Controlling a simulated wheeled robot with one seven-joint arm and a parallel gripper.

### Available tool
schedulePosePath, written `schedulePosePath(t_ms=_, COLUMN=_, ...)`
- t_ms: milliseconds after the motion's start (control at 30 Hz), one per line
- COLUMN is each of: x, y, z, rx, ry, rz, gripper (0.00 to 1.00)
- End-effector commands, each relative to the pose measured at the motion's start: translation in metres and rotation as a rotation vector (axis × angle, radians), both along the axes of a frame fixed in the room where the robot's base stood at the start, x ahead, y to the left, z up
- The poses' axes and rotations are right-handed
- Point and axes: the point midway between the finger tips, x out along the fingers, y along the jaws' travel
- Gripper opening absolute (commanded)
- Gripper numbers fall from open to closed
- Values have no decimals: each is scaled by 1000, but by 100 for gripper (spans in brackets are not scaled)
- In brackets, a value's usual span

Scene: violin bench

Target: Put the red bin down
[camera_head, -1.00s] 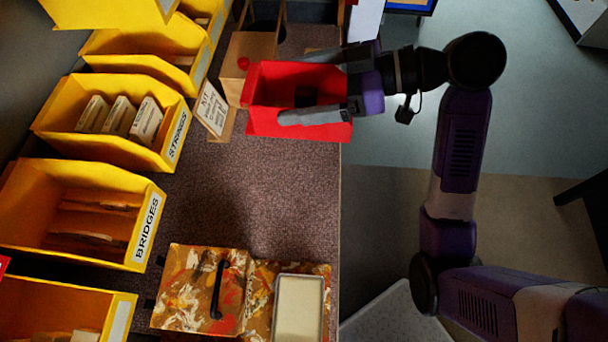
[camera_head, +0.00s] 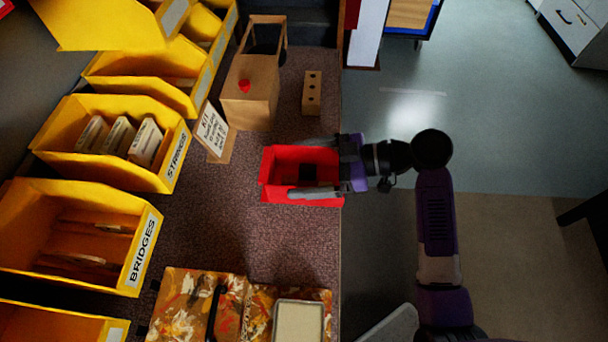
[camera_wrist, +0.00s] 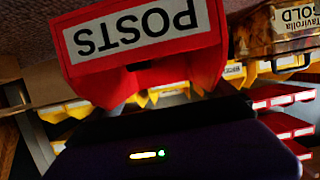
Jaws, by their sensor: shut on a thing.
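The red bin (camera_head: 273,163) is upright over the right edge of the carpeted bench, with a small dark thing inside it. My gripper (camera_head: 310,167) reaches in from the right, with one finger along the bin's far side and one along its near side, shut on it. In the wrist view the bin (camera_wrist: 140,75) fills the upper middle, its white POSTS label upside down. I cannot tell if the bin's underside touches the bench (camera_head: 225,215).
Yellow bins (camera_head: 100,270) line the left side. A wooden box with a red knob (camera_head: 250,90), a sign (camera_head: 213,132) and a drilled wood block (camera_head: 312,92) lie beyond the red bin. A paint-patterned case (camera_head: 185,305) lies nearer. Bare bench lies between.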

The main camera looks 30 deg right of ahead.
Motion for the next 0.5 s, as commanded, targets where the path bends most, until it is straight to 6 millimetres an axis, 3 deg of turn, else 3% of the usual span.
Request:
schedulePosePath(t_ms=200, x=-1, y=0, z=-31, rx=3, ry=4, rz=-1, gripper=46)
schedulePosePath(t_ms=500, x=0, y=0, z=-36, rx=1, ry=1, rz=1, gripper=46)
